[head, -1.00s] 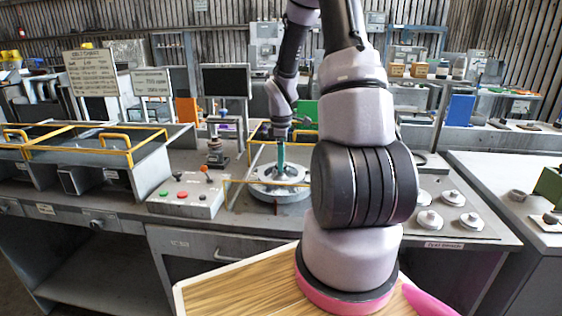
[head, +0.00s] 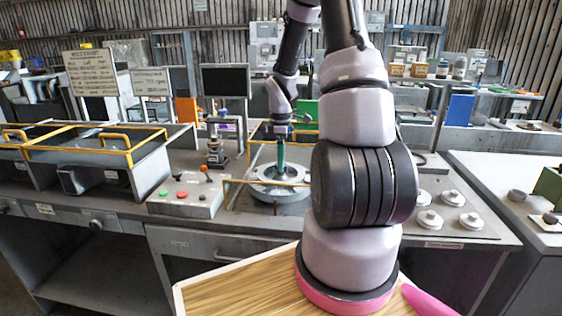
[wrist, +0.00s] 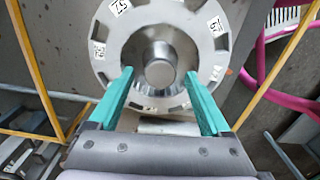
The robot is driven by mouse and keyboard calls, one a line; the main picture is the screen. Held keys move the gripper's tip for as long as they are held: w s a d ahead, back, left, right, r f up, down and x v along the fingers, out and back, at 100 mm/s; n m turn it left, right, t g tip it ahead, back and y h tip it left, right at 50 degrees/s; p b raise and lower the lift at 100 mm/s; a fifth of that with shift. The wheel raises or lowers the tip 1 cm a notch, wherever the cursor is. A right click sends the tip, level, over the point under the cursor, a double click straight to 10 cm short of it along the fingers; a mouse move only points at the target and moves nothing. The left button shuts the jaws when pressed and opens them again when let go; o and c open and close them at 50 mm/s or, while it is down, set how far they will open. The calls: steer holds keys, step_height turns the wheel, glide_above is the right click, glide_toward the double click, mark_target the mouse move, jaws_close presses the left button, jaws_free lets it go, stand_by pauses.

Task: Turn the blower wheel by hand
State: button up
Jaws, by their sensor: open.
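The blower wheel (head: 281,184) is a round grey metal disc on the bench inside a yellow-railed frame. In the wrist view the wheel (wrist: 107,62) shows a ring of dark slots, white number tags and a raised round hub (wrist: 160,64) in the middle. My gripper (head: 281,166) points down over the wheel. In the wrist view its two teal fingers (wrist: 160,85) are apart, one on each side of the hub's near side, with nothing between their tips. I cannot tell whether they touch the wheel.
Yellow rails (wrist: 40,75) stand on both sides of the wheel. A control box (head: 187,194) with red and green buttons is left of it. Several round white-topped knobs (head: 430,220) sit to the right. A pink tube (wrist: 262,65) lies near the wheel's right side.

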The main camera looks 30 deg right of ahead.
step_height(320, 180, up, 10)
stand_by(0.4)
stand_by(0.3)
steer(key=s+a+r+m+t+y, duration=0.1)
steer(key=s+a+r+m+t, duration=0.3)
steer(key=s+a+r+m, duration=0.5)
steer(key=s+a+r+m+t+y, duration=0.1)
steer(key=s+a+r+m+t, duration=0.2)
steer(key=s+a+r+m, duration=0.6)
steer(key=w+d+f+n+g+h, duration=0.1)
steer(key=w+d+f+n+g, duration=0.4)
steer(key=w+d, duration=0.6)
steer(key=w+d+f+n, duration=0.1)
steer(key=w+d+f, duration=0.1)
steer(key=f, duration=0.6)
steer(key=w+d+f+n+g, duration=0.1)
steer(key=w+d+f, duration=0.1)
steer(key=f, duration=0.6)
steer(key=w+d+f+n+g+h, duration=0.1)
steer(key=w+d+f+n, duration=0.1)
steer(key=f, duration=0.5)
steer(key=shift+w+d+f, duration=0.4)
steer(key=shift+w+d, duration=0.1)
